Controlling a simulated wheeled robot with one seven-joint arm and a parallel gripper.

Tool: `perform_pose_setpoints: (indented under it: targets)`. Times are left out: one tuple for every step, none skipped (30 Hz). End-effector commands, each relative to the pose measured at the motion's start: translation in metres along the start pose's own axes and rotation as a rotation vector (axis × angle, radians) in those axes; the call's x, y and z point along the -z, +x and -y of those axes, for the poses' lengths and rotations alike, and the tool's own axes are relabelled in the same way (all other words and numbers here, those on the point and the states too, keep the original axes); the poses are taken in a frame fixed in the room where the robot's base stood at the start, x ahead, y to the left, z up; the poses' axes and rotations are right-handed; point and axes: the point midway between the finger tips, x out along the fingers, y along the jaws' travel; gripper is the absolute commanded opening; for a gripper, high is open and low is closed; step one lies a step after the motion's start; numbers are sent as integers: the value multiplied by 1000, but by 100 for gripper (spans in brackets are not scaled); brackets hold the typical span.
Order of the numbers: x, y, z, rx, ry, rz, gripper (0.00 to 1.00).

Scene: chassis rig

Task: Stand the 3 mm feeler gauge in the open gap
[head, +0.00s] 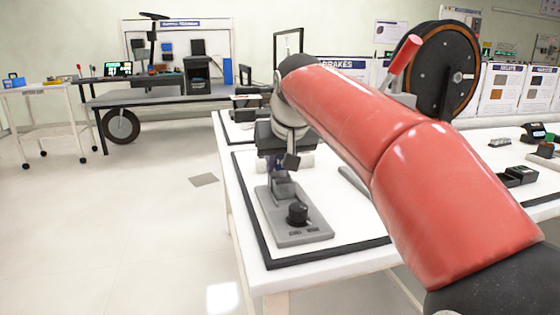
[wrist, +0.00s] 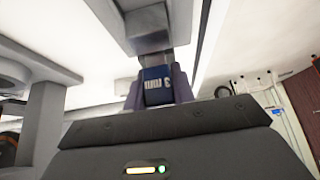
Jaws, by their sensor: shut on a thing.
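My gripper (head: 277,163) is above the back part of a grey fixture (head: 293,233) on the near mat of the white bench. The 3 mm feeler gauge shows in the wrist view as a dark blue handle (wrist: 156,86) marked "3 mm". My gripper (wrist: 160,90) is shut on this handle in the wrist view. Beyond the handle is a grey block (wrist: 146,20), in line with the gauge. The gauge's far end and the open gap are not clear, so I cannot tell whether the tip is in the gap.
A black knob (head: 297,212) stands on the fixture's front part. A dark brake disc (head: 447,70) with a red lever (head: 403,53) stands behind my arm. Small black parts (head: 517,177) lie at the right. Open floor lies left of the bench.

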Motion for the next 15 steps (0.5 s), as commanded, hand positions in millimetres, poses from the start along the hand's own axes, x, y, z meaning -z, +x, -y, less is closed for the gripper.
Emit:
perform_pose_setpoints:
  targets:
    - [-1,1,0,0,0,2,3]
    - [-1,1,0,0,0,2,3]
    - [-1,1,0,0,0,2,3]
    - [-1,2,0,0,0,2,3]
    - [-1,2,0,0,0,3,3]
    - [-1,2,0,0,0,3,3]
    - [-1,2,0,0,0,4,3]
    - [-1,2,0,0,0,4,3]
    - [-2,2,0,0,0,4,3]
    - [-2,2,0,0,0,5,3]
    - [-2,2,0,0,0,5,3]
    - [-2,2,0,0,0,5,28]
    - [-2,2,0,0,0,5,32]
    - [-2,2,0,0,0,6,36]
    - [-2,3,0,0,0,6,41]
